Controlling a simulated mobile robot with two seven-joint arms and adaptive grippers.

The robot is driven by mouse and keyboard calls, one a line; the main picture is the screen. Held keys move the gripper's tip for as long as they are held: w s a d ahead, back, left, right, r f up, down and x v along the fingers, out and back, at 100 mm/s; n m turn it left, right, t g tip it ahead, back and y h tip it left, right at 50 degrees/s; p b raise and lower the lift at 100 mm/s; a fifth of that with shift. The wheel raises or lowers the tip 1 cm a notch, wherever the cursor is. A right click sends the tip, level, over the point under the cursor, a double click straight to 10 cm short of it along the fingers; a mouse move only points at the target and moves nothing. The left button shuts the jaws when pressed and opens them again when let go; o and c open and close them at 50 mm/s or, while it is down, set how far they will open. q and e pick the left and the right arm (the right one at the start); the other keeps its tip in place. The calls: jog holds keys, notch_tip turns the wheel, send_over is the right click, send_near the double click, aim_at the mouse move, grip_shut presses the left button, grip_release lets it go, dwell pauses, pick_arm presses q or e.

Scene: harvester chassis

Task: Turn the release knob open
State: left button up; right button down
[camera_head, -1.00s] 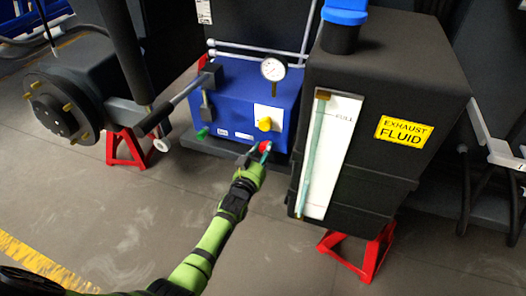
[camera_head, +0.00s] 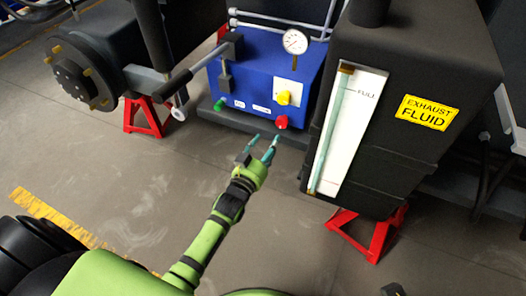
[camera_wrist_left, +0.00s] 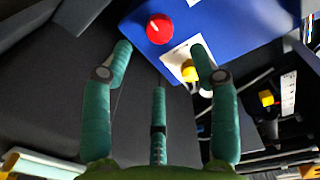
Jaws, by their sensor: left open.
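The blue pump box (camera_head: 262,84) carries a red knob (camera_head: 282,122) low on its front. A yellow knob (camera_head: 283,98) sits above it on a white plate, and a green knob (camera_head: 220,104) is at the left. Which one is the release knob, I cannot tell. My left gripper (camera_head: 263,143) is open and empty, a little in front of and below the red knob, apart from it. In the left wrist view, the red knob (camera_wrist_left: 159,29) lies beyond and between the spread fingertips (camera_wrist_left: 160,50). The yellow knob (camera_wrist_left: 189,71) shows beside the right finger. My right gripper is not seen.
A black exhaust fluid tank (camera_head: 426,60) on a red stand (camera_head: 372,232) stands close at the right. A lever (camera_head: 188,82) reaches left from the box toward a wheel hub (camera_head: 75,80). A gauge (camera_head: 295,42) tops the box. The floor in front is clear.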

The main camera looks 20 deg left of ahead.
pick_arm(q)
jog(key=shift+s+a, duration=0.15)
jog(key=shift+s, duration=1.3)
jog(key=s+f+g, duration=0.2)
jog(key=s+g, duration=0.5)
jog(key=s, duration=0.5)
jog(key=s+f+g, duration=0.2)
jog(key=s+g, duration=0.5)
jog(key=s, duration=0.6)
jog(key=s+f+g+y+p, duration=0.15)
jog(key=s+f+p, duration=0.6)
jog(key=p, duration=1.15)
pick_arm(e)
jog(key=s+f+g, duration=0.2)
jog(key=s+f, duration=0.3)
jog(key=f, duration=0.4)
pick_arm(q)
jog(key=s+a+f+g+p, duration=0.1)
jog(key=s+a+p, duration=0.1)
jog(key=s+p, duration=0.8)
jog(key=shift+s+a+f, duration=0.25)
jog(key=shift+s+a, duration=0.05)
jog(key=shift+s, duration=0.5)
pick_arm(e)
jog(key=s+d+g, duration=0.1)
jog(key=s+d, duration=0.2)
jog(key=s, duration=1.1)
